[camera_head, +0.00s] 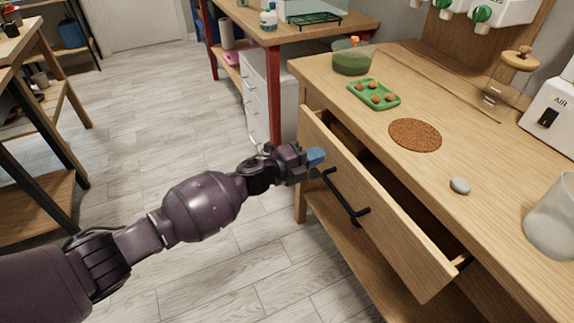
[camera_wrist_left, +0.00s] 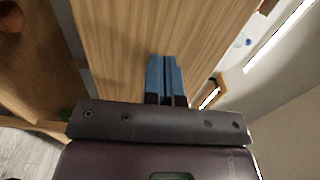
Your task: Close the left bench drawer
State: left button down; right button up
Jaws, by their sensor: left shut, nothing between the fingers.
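The left bench drawer (camera_head: 392,219) is wooden and pulled part way out of the bench, with a dark gap showing behind its front. Its black bar handle (camera_head: 345,197) is on the front face. My left gripper (camera_head: 315,156) has blue fingertips, shut and empty, at the far end of the drawer front, near its top edge. In the left wrist view the shut blue fingers (camera_wrist_left: 165,78) lie over a wooden panel (camera_wrist_left: 160,30); I cannot tell whether they touch it. My right gripper is not in view.
On the bench top (camera_head: 440,95) are a green tray (camera_head: 374,94) with several brown balls, a round cork mat (camera_head: 415,135), a grey stone (camera_head: 460,186) and a clear container (camera_head: 552,215). A red-legged table (camera_head: 290,38) stands behind.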

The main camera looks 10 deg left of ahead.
pick_arm(q)
jog(key=b+x, duration=0.1)
jog(key=x, duration=0.6)
jog(key=shift+f, duration=0.15)
jog(key=shift+w+d, duration=0.15)
jog(key=shift+d, duration=0.1)
jog(key=shift+r, duration=0.35)
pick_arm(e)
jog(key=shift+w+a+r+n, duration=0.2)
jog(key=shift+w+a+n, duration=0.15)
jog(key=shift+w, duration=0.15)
pick_arm(q)
jog(key=shift+r, duration=0.15)
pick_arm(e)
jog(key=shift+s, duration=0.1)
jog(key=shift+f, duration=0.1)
